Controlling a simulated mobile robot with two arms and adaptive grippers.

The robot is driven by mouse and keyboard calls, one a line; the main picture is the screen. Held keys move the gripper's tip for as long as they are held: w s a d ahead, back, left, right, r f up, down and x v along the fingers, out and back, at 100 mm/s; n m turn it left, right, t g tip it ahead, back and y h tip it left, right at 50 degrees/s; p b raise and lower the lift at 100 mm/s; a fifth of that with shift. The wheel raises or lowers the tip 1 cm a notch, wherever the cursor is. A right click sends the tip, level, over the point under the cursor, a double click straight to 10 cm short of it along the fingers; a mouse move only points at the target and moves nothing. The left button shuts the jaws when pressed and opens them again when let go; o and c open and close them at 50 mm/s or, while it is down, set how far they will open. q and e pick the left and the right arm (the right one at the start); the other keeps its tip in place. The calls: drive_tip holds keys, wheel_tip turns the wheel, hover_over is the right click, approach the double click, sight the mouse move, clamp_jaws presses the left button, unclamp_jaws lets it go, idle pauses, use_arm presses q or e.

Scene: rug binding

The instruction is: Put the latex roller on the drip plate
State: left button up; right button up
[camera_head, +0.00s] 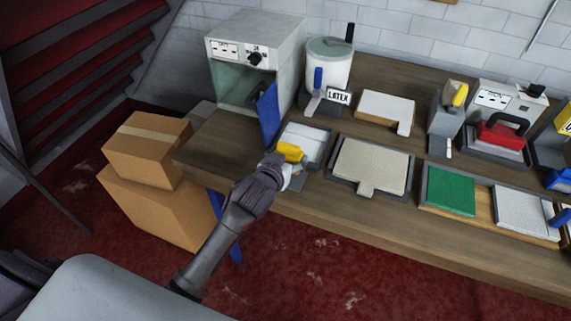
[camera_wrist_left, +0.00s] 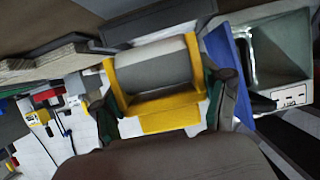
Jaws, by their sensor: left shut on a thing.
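The latex roller (camera_wrist_left: 152,65) has a grey-white cylinder in a yellow frame. My left gripper (camera_wrist_left: 165,98) is shut on it, with a finger at each side of the frame in the left wrist view. In the head view the roller's yellow frame (camera_head: 291,152) shows at the end of my left gripper (camera_head: 284,168), at the table's front left. A shallow pale plate with a grey rim (camera_head: 318,138), probably the drip plate, lies just behind and partly under the roller in the picture. I cannot tell whether they touch. My right gripper is not in view.
A dark tray with a beige rug piece (camera_head: 372,164) lies right of the plate. A latex pot (camera_head: 329,68) and an open grey cabinet with a blue door (camera_head: 268,112) stand behind. A green pad (camera_head: 451,193) lies further right. Cardboard boxes (camera_head: 147,148) stand left of the table.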

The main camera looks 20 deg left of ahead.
use_arm(q)
drive_tip(key=shift+w+a+f, duration=0.1)
drive_tip(key=shift+a, duration=0.25)
drive_tip(key=shift+f, duration=0.35)
drive_tip(key=shift+f+p, duration=0.3)
drive_tip(key=shift+f, duration=1.45)
drive_tip(key=o, duration=1.4)
drive_tip(key=shift+f, duration=0.2)
drive_tip(key=shift+r, duration=0.15)
